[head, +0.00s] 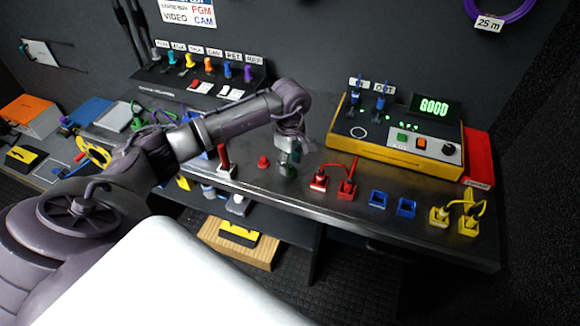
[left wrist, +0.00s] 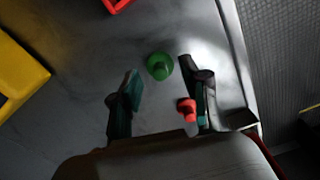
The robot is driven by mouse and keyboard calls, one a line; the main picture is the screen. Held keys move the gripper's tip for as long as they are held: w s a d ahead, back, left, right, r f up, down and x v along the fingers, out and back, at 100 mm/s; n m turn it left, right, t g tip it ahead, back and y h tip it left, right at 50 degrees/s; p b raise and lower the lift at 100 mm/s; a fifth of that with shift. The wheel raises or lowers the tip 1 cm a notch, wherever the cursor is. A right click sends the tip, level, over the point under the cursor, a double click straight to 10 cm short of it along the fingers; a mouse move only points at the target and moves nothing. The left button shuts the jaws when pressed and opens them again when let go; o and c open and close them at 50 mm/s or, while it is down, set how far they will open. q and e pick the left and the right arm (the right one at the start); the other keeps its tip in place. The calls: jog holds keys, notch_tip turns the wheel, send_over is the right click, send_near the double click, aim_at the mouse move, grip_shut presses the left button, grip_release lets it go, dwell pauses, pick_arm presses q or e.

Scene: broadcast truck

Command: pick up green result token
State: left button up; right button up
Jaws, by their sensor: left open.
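The green result token (left wrist: 159,66) is a small round piece with a knob. In the left wrist view it stands on the dark metal bench, near the gap between my fingertips. My left gripper (head: 288,161) is open above the bench, and its two fingers also show in the left wrist view (left wrist: 161,76). In the head view the gripper mostly hides the green token. A red token (head: 263,162) stands just left of the gripper; in the left wrist view it (left wrist: 187,108) is beside the right finger. My right gripper is out of view.
Red plugs (head: 347,188) stand right of the gripper, with blue sockets (head: 378,199) and yellow plugs (head: 468,224) beyond. A yellow tester box (head: 398,143) showing "GOOD" is behind. The bench's front edge is close.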

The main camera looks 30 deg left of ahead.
pick_arm(q)
jog(key=shift+f, duration=0.3)
jog(key=c, duration=0.9)
jog(key=shift+o, duration=0.2)
jog(key=shift+r, duration=0.1)
